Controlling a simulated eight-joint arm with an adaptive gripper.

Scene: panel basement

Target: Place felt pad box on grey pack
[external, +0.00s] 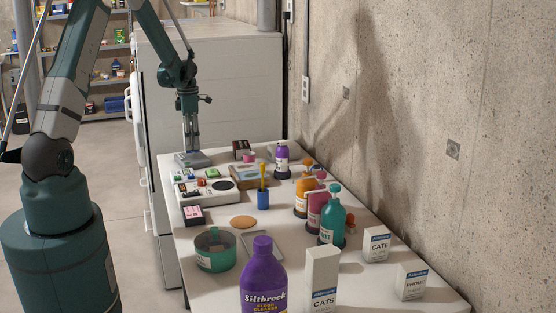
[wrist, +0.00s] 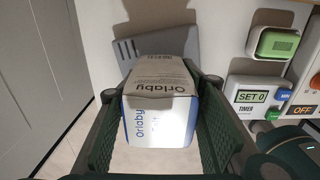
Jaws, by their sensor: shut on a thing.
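My gripper (wrist: 160,130) is shut on a white, blue and brown box marked "Orlaby" (wrist: 160,120), which I take as the felt pad box. The box sits between the two dark green pads. The grey pack (wrist: 187,42) lies on the table beyond and below the box in the wrist view, partly hidden by it. In the external view my gripper (external: 191,142) points down above the grey pack (external: 192,160) at the table's far left corner. The box is hard to make out there. I cannot tell whether it touches the pack.
A white panel (external: 208,189) with a timer (wrist: 259,96) and coloured blocks lies beside the grey pack. A blue cup (external: 263,200), bottles (external: 331,215) and a green pot (external: 215,252) stand nearer. A large white cabinet (external: 215,90) stands behind the table.

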